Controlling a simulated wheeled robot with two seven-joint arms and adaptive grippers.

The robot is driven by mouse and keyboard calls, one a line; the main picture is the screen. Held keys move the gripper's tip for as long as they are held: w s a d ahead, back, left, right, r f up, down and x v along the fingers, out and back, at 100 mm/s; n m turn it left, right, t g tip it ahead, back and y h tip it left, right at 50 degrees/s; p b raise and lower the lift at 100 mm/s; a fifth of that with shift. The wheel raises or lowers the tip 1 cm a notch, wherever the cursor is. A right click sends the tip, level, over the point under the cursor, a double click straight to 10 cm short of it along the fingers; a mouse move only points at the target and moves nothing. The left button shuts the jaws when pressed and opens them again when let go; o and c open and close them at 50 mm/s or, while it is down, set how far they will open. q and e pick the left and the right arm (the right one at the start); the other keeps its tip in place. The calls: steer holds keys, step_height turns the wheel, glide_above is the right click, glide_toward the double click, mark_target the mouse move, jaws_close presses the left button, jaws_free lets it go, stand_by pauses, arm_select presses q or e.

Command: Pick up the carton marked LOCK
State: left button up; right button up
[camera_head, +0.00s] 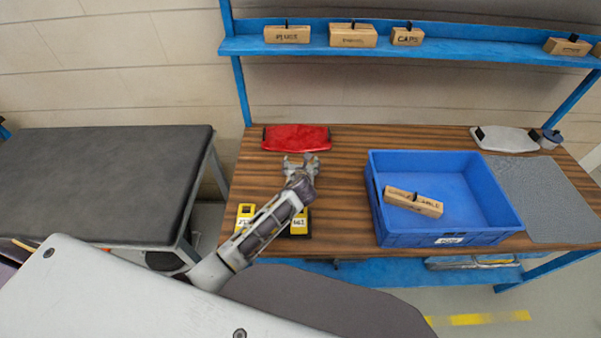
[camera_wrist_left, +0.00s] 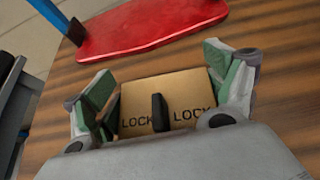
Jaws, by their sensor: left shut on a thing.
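The LOCK carton (camera_wrist_left: 180,95) is a small tan box with black LOCK lettering and a dark tab on its top. In the left wrist view it sits between the fingers of my left gripper (camera_wrist_left: 165,103), which is shut on it. In the head view the left gripper (camera_head: 301,163) is over the wooden bench, just in front of the red object, and the carton is hidden there. Whether the carton touches the bench is not clear. My right gripper is not in view.
A red flat object (camera_head: 296,138) lies behind the gripper. Yellow-marked items (camera_head: 245,213) stand beside my forearm. A blue crate (camera_head: 440,240) to the right holds another carton (camera_head: 413,202). Several cartons sit on the blue shelf (camera_head: 254,46). A grey mat (camera_head: 550,200) lies far right.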

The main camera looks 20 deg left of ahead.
arm_select(q)
steer(key=shift+r, duration=0.15)
steer(key=shift+w+r, duration=0.1)
steer(key=shift+r, duration=0.45)
step_height(320, 180, up, 8)
steer(key=shift+f+p, duration=0.15)
steer(key=shift+p, duration=0.25)
steer(key=shift+r, duration=0.5)
